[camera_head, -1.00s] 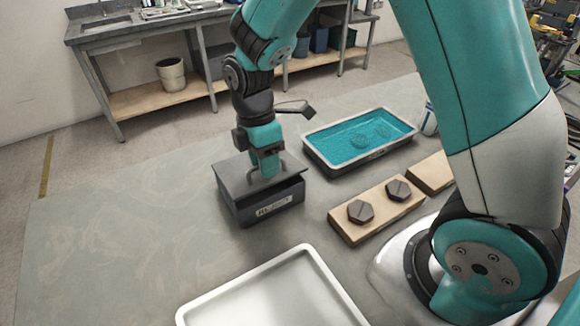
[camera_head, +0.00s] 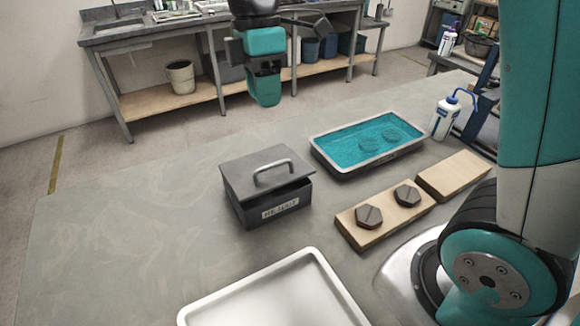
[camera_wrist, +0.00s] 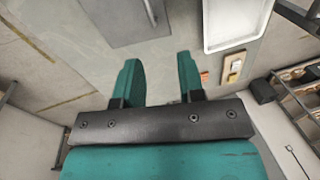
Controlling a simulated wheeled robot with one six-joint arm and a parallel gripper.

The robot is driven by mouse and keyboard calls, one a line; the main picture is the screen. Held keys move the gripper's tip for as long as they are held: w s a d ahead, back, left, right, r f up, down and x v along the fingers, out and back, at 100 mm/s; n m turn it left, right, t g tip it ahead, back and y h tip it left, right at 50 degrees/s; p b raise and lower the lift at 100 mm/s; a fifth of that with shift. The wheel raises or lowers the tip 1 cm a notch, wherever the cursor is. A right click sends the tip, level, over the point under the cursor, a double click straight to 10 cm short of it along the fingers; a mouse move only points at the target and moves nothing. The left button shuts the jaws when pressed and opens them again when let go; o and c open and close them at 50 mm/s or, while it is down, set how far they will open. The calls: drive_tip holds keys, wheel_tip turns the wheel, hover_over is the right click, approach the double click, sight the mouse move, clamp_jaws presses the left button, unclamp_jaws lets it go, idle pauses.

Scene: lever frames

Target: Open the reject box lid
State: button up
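The reject box (camera_head: 272,207) is a dark grey box with a white label on its front, standing on the table. Its flat grey lid (camera_head: 240,178) lies over the top, with a dark gap showing under its front edge. A curved metal handle (camera_head: 275,172) stands on the lid. In the wrist view the grey lid (camera_wrist: 122,22) shows at the top, cut off by the frame. My gripper (camera_head: 264,98) hangs high above and beyond the box, clear of the handle. In the wrist view its two teal fingers (camera_wrist: 160,78) are apart with nothing between them.
A tray of teal liquid (camera_head: 330,158) stands right of the box. A wooden block (camera_head: 385,220) with two dark hexagonal pieces and a plain wooden block (camera_head: 453,176) lie nearby. A white tray (camera_head: 270,285) is in front. The table's left side is clear.

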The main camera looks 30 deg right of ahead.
drive_tip(key=s+a+f+m+t+y+b, duration=0.1)
drive_tip(key=s+a+f+m+y+b, duration=0.1)
drive_tip(key=s+m, duration=0.6)
drive_tip(key=s+a+f+y, duration=0.1)
drive_tip(key=s, duration=0.6)
drive_tip(key=shift+s+a+t, duration=0.15)
drive_tip(key=shift+a+t, duration=0.05)
drive_tip(key=shift+t, duration=0.2)
drive_tip(key=shift+f, duration=0.1)
wheel_tip(320, 180, up, 5)
drive_tip(key=n+h+b, duration=0.3)
drive_tip(key=n+b, duration=0.2)
drive_tip(key=n, duration=0.4)
hover_over(278, 163)
wheel_tip(278, 163, down, 16)
drive_tip(key=shift+f+b, duration=0.25)
drive_tip(key=shift+b, duration=0.05)
clamp_jaws()
